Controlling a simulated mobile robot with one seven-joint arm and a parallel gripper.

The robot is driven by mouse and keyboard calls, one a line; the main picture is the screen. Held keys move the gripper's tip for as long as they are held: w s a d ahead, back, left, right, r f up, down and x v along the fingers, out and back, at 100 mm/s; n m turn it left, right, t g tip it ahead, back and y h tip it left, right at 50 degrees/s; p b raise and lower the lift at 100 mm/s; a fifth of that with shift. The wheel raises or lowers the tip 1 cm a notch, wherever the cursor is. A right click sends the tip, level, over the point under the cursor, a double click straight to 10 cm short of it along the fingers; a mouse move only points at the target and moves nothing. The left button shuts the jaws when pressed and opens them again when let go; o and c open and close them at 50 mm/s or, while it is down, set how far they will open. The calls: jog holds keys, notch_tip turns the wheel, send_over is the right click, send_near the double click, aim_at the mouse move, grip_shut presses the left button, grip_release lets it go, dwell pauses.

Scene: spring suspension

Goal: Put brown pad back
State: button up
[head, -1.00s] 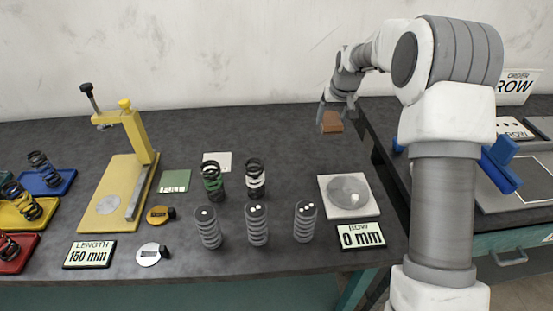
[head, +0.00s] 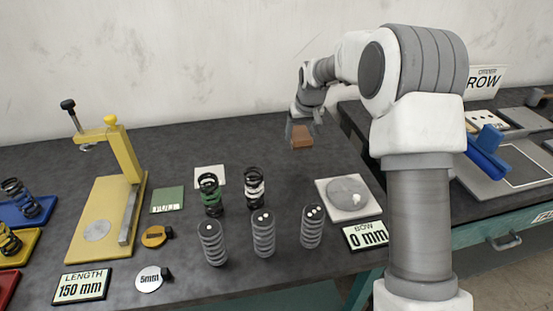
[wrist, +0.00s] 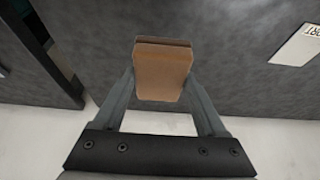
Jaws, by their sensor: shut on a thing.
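The brown pad (head: 301,137) is a small brown block. My gripper (head: 302,132) is shut on it and holds it over the rear of the dark table, right of the springs. In the wrist view the brown pad (wrist: 162,70) sits between the two fingers of my gripper (wrist: 162,88), with dark table top beyond it. Whether the pad touches the table cannot be told for certain.
A white square plate with a grey disc (head: 322,201) lies at the right of the table (head: 345,155). Several springs stand mid-table, near a white card (head: 211,172) and a green pad (head: 168,200). A yellow press (head: 128,160) stands left. A gap separates this table from the right-hand one.

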jog(key=a+f, duration=0.1)
jog(key=a, duration=0.1)
jog(key=a+f, duration=0.1)
jog(key=a, duration=0.1)
jog(key=a+f, duration=0.2)
jog(key=shift+s+a, duration=0.3)
jog(key=shift+a, duration=0.05)
jog(key=shift+f+b, duration=0.45)
jog(key=shift+f, duration=1.55)
jog(key=shift+f, duration=0.15)
jog(key=o, duration=1.2)
jog(key=shift+o, duration=0.2)
